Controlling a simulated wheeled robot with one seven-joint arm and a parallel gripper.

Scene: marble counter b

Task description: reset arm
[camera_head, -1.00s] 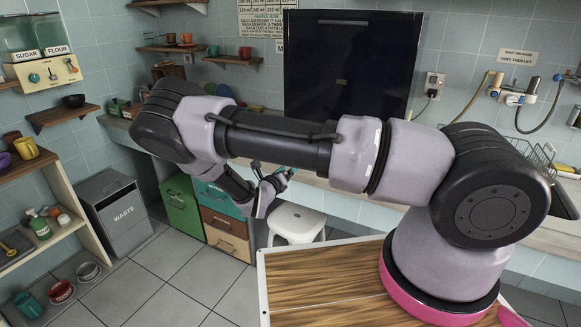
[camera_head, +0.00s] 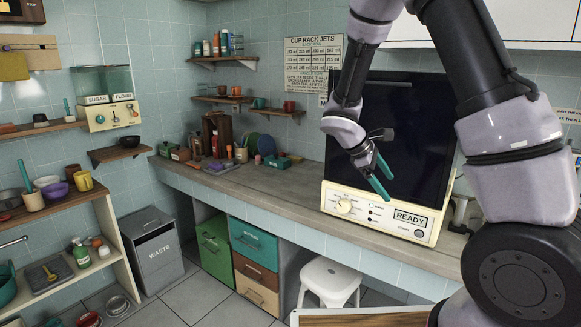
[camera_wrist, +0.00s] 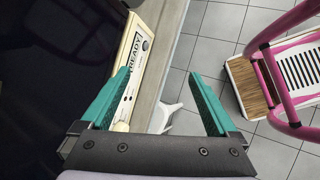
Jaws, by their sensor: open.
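My gripper (camera_head: 381,178) has two teal fingers and is empty, its fingers apart. In the head view it hangs in front of the dark screen of a cream machine (camera_head: 408,232) labelled READY, pointing down and to the right. In the wrist view the gripper (camera_wrist: 160,95) shows its fingers spread wide with nothing between them. The machine's READY panel (camera_wrist: 150,40) lies beyond the left finger there. My arm is raised at the right of the head view and covers part of the machine's right side.
The counter (camera_head: 285,190) runs along the back wall, with plates and small items at its left part. Below stand a white stool (camera_head: 331,280), drawers (camera_head: 253,240) and a waste bin (camera_head: 153,255). Shelves (camera_head: 60,205) stand at left.

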